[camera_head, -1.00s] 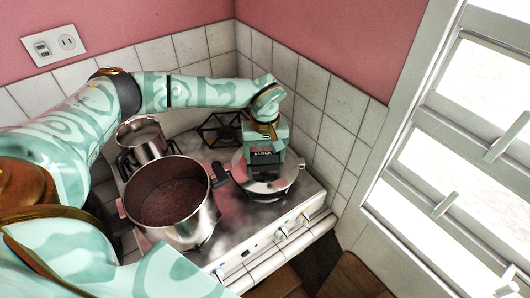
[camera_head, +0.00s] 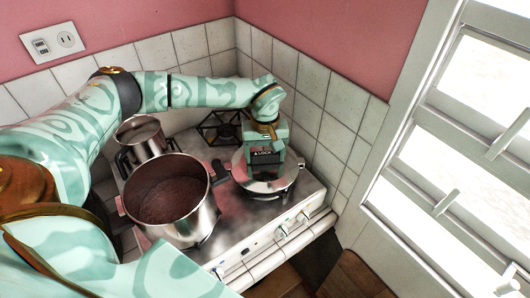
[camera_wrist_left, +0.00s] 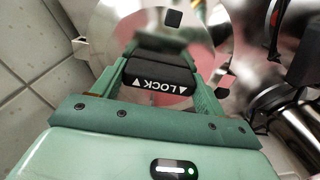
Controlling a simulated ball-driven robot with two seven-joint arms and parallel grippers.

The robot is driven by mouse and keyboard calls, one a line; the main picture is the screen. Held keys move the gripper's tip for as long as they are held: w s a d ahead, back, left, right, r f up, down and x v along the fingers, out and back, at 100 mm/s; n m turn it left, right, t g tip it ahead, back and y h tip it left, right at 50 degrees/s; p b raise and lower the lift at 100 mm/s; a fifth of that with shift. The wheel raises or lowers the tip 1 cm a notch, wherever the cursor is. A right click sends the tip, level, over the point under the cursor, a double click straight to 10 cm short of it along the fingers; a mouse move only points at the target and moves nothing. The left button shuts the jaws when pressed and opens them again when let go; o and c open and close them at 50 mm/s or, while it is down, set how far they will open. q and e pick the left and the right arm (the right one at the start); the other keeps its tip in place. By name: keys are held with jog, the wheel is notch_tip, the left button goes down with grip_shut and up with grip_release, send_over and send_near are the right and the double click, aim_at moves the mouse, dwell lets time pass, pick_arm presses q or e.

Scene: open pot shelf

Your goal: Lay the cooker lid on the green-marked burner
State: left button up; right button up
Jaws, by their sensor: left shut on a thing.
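The cooker lid (camera_head: 270,186) is a shiny round metal disc with a black handle (camera_head: 264,158) marked LOCK. It is over the front right part of the stove, level or nearly so. I cannot tell whether it touches the burner below. My left gripper (camera_head: 265,150) points down and is shut on the handle. In the left wrist view the gripper (camera_wrist_left: 160,68) grips the handle, with the lid (camera_wrist_left: 118,25) beyond it. The burner under the lid is hidden, and I cannot clearly make out a green mark. My right gripper is out of view.
A large open steel pot (camera_head: 203,217) with dark contents stands on the stove (camera_head: 235,240), close left of the lid. A smaller pot (camera_head: 143,150) stands behind it. A bare burner grate (camera_head: 222,127) is at the back right. Tiled walls (camera_head: 325,110) close in behind and right.

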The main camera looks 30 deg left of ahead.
pick_arm(q)
jog(key=shift+f, duration=0.1)
jog(key=o, duration=1.4)
jog(key=shift+c, duration=0.2)
notch_tip(320, 180, up, 16)
jog(key=shift+r, duration=0.2)
jog(key=shift+f, duration=0.1)
